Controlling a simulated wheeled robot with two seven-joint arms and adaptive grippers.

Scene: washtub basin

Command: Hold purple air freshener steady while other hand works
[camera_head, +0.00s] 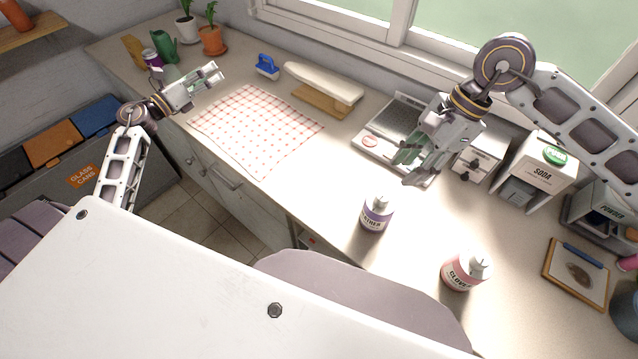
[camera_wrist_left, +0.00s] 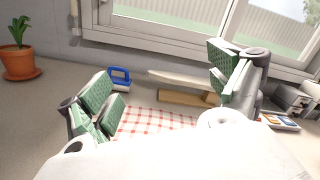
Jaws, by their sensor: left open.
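The purple air freshener (camera_head: 376,214) is a bottle with a pale cap. It stands upright on the counter in the middle of the head view, with nothing holding it. My left gripper (camera_head: 215,75) is open and empty above the far left of the counter, well apart from the purple bottle. Its green-padded fingers spread wide in the left wrist view (camera_wrist_left: 165,88). My right gripper (camera_head: 408,166) hangs above and a little to the right of the purple bottle, fingers pointing down and left. It touches no bottle; its finger gap is hard to make out.
A pink bottle (camera_head: 465,269) stands right of the purple one. A red-checked cloth (camera_head: 255,128), a blue brush (camera_head: 267,66) and an ironing board (camera_head: 322,82) lie left. A scale (camera_head: 377,152) and soda dispenser (camera_head: 533,172) stand at the back. The counter between cloth and purple bottle is clear.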

